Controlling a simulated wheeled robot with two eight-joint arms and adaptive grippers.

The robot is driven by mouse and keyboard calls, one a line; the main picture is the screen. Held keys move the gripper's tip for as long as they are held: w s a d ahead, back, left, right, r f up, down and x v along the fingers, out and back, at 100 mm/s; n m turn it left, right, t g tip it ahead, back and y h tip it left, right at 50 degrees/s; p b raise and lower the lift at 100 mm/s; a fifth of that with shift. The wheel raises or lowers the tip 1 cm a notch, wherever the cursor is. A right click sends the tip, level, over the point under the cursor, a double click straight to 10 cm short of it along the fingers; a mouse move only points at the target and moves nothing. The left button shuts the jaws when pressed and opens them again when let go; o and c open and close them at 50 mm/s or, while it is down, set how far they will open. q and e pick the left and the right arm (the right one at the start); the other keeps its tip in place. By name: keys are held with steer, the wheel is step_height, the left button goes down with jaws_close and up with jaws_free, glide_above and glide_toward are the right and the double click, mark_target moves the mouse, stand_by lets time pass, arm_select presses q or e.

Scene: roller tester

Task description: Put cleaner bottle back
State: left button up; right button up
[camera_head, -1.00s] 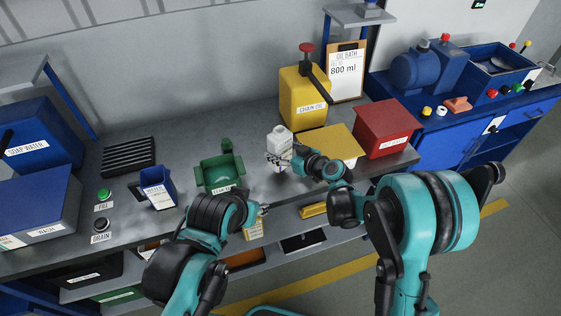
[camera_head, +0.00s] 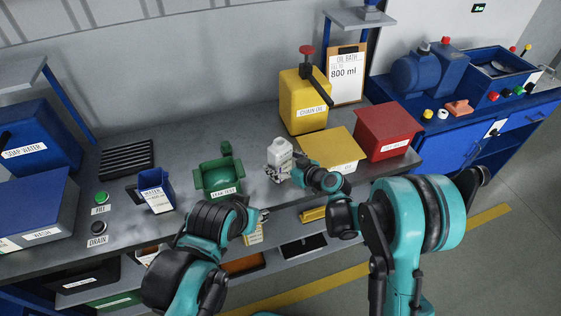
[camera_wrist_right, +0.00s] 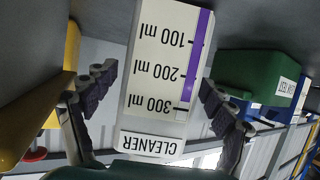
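The white cleaner bottle (camera_head: 279,158) is upright near the middle of the bench, between the green leak test box and the yellow tray. My right gripper (camera_head: 272,174) has its fingers on either side of it. In the right wrist view the bottle (camera_wrist_right: 162,75) fills the space between the fingers (camera_wrist_right: 158,95), its label upside down with a purple scale. Whether its base touches the bench is hard to tell. My left gripper (camera_head: 263,216) is by the bench's front edge, mostly hidden by its own wrist; its fingers are too small to read.
The green box (camera_head: 218,182) and the blue water container (camera_head: 157,191) stand left of the bottle. A yellow tray (camera_head: 330,148), red box (camera_head: 388,130) and yellow chain oil can (camera_head: 303,105) stand to the right and behind. A pale labelled item (camera_head: 254,233) shows below my left gripper.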

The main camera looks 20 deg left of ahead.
steer(key=shift+r, duration=0.15)
steer(key=s+d+r+m+h+p, duration=0.2)
steer(key=s+d+r, duration=0.35)
steer(key=d, duration=0.45)
steer(key=s+d+r+m+h+p, duration=0.1)
steer(key=s+d+r+m+h, duration=0.2)
steer(key=s+d+r, duration=0.5)
steer(key=s+d+m+h, duration=0.3)
steer(key=s+d, duration=0.3)
steer(key=d, duration=0.2)
steer(key=s+d+f+m+h, duration=0.1)
steer(key=s+d+m+h, duration=0.2)
steer(key=s+d, duration=0.3)
steer(key=d, duration=0.3)
steer(key=shift+s+d, duration=0.15)
steer(key=shift+s, duration=0.05)
